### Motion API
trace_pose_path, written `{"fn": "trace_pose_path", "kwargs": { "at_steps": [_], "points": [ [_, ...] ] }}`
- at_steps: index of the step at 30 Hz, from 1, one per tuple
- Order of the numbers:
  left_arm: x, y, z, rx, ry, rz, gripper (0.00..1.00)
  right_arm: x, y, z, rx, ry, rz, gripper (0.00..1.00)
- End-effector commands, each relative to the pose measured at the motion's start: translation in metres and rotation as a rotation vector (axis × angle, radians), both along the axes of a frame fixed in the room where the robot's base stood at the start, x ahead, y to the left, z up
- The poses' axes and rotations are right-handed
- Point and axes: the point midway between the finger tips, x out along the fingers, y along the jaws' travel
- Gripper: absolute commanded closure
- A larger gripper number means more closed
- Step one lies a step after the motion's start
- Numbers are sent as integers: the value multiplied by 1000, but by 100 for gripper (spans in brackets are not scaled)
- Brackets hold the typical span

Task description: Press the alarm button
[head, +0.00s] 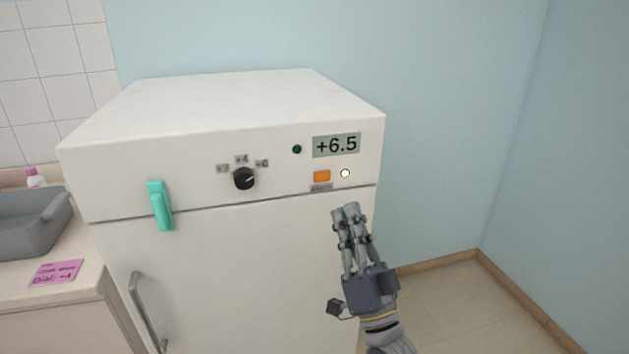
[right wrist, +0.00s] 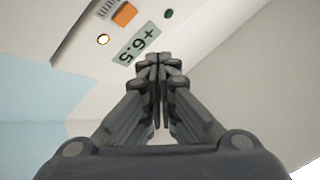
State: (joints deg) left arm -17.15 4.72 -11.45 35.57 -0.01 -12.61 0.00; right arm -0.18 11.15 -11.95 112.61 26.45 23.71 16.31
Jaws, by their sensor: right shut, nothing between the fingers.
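The alarm button is most likely the orange rectangular button (head: 322,176) on the front panel of the white fridge (head: 230,270), with a small label under it. It also shows at the top of the right wrist view (right wrist: 124,14). A round lit white light (head: 345,173) sits just right of it. My right gripper (head: 346,210) is shut and empty, in front of the fridge, with its fingertips a little below the button and the light in the head view. I cannot tell the gap to the panel. My left gripper is not in view.
The panel also has a display reading +6.5 (head: 336,145), a dark green light (head: 297,149) and a black dial (head: 244,179). A teal latch (head: 160,205) and a door handle (head: 147,312) stick out at left. A counter with a grey basin (head: 30,225) and pink note (head: 56,272) stands left.

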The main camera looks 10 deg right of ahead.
Motion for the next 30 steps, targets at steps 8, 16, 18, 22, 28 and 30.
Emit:
{"fn": "trace_pose_path", "kwargs": {
  "at_steps": [8, 16, 18, 22, 28, 30],
  "points": [
    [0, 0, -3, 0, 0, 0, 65, -11, -2, 20, 26, -55, 13, 100],
    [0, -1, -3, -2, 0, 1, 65, -9, -1, 19, 25, -53, 12, 100],
    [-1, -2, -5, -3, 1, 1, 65, -7, -1, 18, 26, -52, 12, 100],
    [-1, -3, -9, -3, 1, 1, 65, 5, -1, 17, 26, -53, 12, 100],
    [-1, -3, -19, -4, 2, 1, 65, 34, 0, 16, 26, -53, 12, 100],
    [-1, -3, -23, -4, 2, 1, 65, 44, 0, 17, 26, -53, 12, 100]
  ]
}}
